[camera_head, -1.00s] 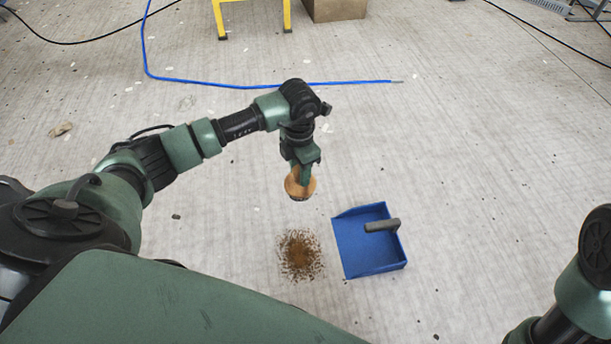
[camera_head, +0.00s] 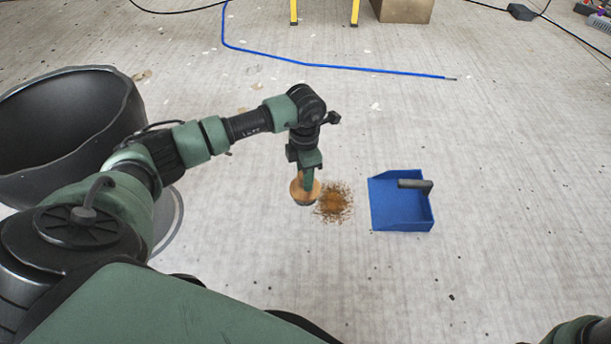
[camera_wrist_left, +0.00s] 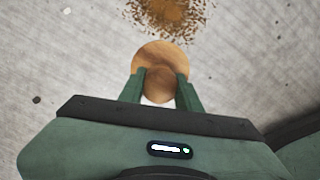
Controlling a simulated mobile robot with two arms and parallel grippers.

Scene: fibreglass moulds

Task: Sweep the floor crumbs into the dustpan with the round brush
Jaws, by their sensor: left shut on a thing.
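The round brush (camera_head: 299,193) has a wooden top; it also shows in the left wrist view (camera_wrist_left: 160,58). My left gripper (camera_head: 307,180) is shut on it, with its fingers on both sides of the wood in the left wrist view (camera_wrist_left: 160,90). The brush is low, just left of the brown crumbs (camera_head: 334,203); I cannot tell if it touches the floor. The crumbs lie in a loose pile, also in the left wrist view (camera_wrist_left: 170,14). The blue dustpan (camera_head: 388,212) with a dark handle (camera_head: 414,184) lies right of the crumbs, a gap apart. My right gripper is out of view.
A large black tub (camera_head: 65,125) stands at the left behind my arm. A blue hose (camera_head: 330,67) crosses the floor at the back, near yellow legs (camera_head: 354,12) and a brown box (camera_head: 403,10). The floor right of the dustpan is mostly clear.

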